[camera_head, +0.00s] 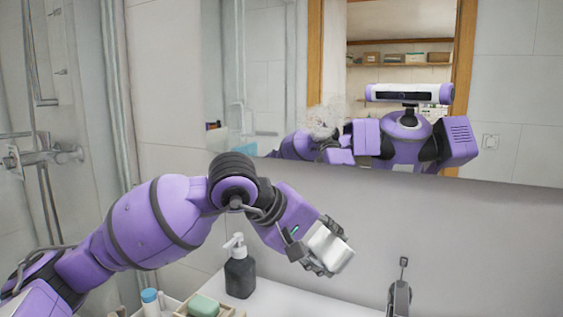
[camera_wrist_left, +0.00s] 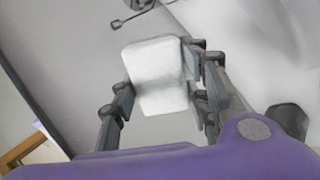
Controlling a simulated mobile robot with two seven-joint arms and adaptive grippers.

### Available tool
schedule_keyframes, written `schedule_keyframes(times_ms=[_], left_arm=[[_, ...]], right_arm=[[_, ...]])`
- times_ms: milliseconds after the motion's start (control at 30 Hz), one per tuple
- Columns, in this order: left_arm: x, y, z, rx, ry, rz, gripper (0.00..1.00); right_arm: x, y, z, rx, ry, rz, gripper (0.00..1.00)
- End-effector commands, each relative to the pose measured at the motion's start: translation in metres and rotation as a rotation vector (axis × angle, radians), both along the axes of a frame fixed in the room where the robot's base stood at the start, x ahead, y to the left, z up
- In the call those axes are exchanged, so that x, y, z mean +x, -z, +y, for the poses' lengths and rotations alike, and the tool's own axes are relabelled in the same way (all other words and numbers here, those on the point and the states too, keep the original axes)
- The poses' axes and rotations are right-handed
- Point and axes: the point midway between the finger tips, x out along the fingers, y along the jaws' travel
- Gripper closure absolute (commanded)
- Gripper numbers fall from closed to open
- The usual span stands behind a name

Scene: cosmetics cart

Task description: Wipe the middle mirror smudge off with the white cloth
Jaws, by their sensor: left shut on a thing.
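The mirror (camera_head: 280,80) hangs on the wall. A whitish speckled smudge (camera_head: 322,118) shows on it, left of my reflected head. The white cloth (camera_head: 328,250) is a thick folded pad in my left gripper (camera_head: 322,262), held in the air below the mirror and above the sink counter. In the left wrist view the cloth (camera_wrist_left: 158,72) sits between the two dark fingers of the left gripper (camera_wrist_left: 160,95), which are shut on it. The cloth is apart from the mirror. My right gripper is not directly in view.
A dark soap dispenser (camera_head: 239,270) with a white pump stands on the counter left of the cloth. A tray with green soap (camera_head: 203,305) and a blue-capped bottle (camera_head: 150,302) are at the lower left. A faucet (camera_head: 399,290) stands right of the gripper.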

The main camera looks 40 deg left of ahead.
Motion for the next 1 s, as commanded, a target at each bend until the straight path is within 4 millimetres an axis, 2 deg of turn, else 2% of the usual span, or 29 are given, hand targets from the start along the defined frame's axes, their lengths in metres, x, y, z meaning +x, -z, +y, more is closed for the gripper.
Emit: schedule_keyframes(times_ms=[33,267,433,600,700,800,1000], left_arm=[[0.005,-0.005,0.007,-0.024,-0.063,-0.06,0.83],[0.015,-0.078,0.044,-0.075,-0.343,-0.361,0.83],[0.003,-0.141,0.07,-0.064,-0.494,-0.561,0.83],[-0.018,-0.193,0.086,-0.05,-0.567,-0.692,0.83],[-0.027,-0.211,0.09,-0.05,-0.581,-0.727,0.83],[-0.031,-0.22,0.092,-0.052,-0.586,-0.742,0.83],[-0.018,-0.223,0.096,-0.053,-0.586,-0.743,0.83]], right_arm=[[-0.002,0.011,-0.001,-0.002,-0.002,0.007,0.15],[-0.003,0.034,-0.003,-0.008,-0.008,0.012,0.15],[-0.007,0.053,-0.003,-0.013,-0.012,0.025,0.15],[0.004,0.061,-0.002,-0.014,-0.018,0.005,0.15],[0.008,0.063,-0.001,-0.014,-0.021,-0.002,0.15],[0.008,0.062,-0.001,-0.014,-0.021,-0.003,0.15],[0.01,0.054,-0.002,-0.014,-0.018,-0.009,0.15]])
